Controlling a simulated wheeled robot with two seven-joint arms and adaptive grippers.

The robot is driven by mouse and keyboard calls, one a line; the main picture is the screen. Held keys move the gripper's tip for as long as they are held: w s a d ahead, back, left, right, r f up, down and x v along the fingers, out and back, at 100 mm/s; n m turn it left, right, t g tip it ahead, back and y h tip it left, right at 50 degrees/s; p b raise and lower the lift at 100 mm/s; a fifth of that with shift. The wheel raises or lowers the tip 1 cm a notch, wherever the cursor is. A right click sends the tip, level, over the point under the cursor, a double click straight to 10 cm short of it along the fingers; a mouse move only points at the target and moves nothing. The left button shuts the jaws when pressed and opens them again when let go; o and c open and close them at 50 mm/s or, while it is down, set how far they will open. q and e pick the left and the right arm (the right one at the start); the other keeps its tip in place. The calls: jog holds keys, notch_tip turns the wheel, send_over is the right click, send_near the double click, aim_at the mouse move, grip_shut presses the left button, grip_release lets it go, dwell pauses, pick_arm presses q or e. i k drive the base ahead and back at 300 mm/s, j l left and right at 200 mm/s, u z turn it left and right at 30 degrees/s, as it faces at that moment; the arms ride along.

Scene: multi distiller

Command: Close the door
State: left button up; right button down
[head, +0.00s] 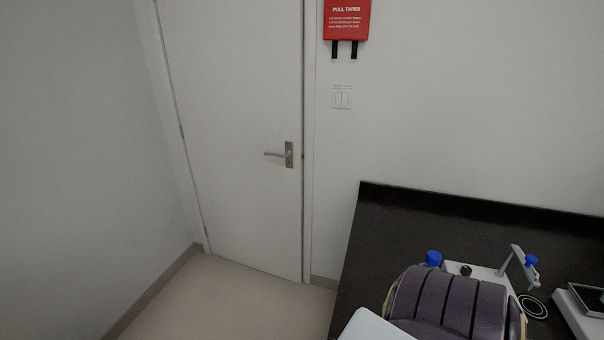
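The white door (235,110) stands in the far wall, left of centre. Its lever handle (278,154) is on the right side, with hinges along the left edge. The door lies nearly in line with its frame (309,120). A small brownish spot shows at the door's right edge beside the handle; I cannot tell whether the door is latched or slightly ajar. Neither of my grippers is in view, and nothing touches the door or handle.
A dark counter (385,215) fills the lower right. It carries a purple ribbed object (447,305), blue-capped parts and white devices. A red pouch (346,20) and a switch (341,97) are on the wall. The pale floor (225,300) before the door is clear.

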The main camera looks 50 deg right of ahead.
aim_at(236, 67)
jog(key=i+j+z, duration=0.1)
jog(key=i+z, duration=0.35)
jog(key=i+j+z, duration=0.45)
jog(key=i, duration=0.15)
jog(key=i+j+z, duration=0.45)
jog(key=i+l, duration=0.05)
